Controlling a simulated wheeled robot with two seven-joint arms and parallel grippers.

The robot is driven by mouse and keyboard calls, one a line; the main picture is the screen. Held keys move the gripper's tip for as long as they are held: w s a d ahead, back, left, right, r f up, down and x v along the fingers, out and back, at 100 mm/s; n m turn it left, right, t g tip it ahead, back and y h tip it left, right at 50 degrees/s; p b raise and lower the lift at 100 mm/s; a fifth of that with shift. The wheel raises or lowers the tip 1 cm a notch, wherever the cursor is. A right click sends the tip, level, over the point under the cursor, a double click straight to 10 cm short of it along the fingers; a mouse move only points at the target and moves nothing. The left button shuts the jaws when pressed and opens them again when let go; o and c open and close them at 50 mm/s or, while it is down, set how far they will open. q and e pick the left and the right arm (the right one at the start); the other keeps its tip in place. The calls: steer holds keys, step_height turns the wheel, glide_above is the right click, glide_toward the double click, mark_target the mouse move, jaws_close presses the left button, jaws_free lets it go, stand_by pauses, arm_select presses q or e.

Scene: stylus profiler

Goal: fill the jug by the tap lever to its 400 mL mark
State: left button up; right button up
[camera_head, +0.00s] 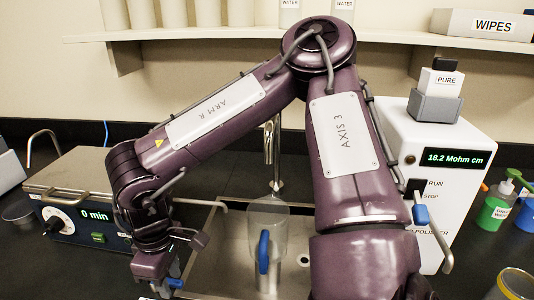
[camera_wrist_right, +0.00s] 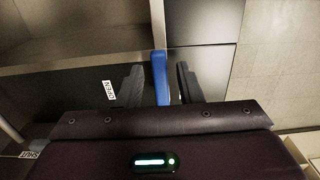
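The clear jug (camera_head: 280,222) with a blue handle stands in the sink, below the tap spout (camera_head: 272,155). Its mark and any water in it are too faint to tell. My right gripper (camera_head: 168,289) is low at the sink's left front. In the wrist view its fingers (camera_wrist_right: 158,88) are apart, one on each side of a blue lever (camera_wrist_right: 160,72), with narrow gaps showing. An OPEN label (camera_wrist_right: 108,93) is left of the lever and a SHUT label (camera_wrist_right: 29,155) is at the lower left. My left gripper is out of view.
My right arm crosses the middle of the head view and hides part of the sink (camera_head: 208,262). A bath showing 0 min (camera_head: 75,228) stands left. A white water polisher (camera_head: 448,185) stands right. Bottles (camera_head: 495,208) stand at far right.

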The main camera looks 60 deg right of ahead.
stand_by(0.4)
steer(key=shift+b, duration=0.3)
jaws_close()
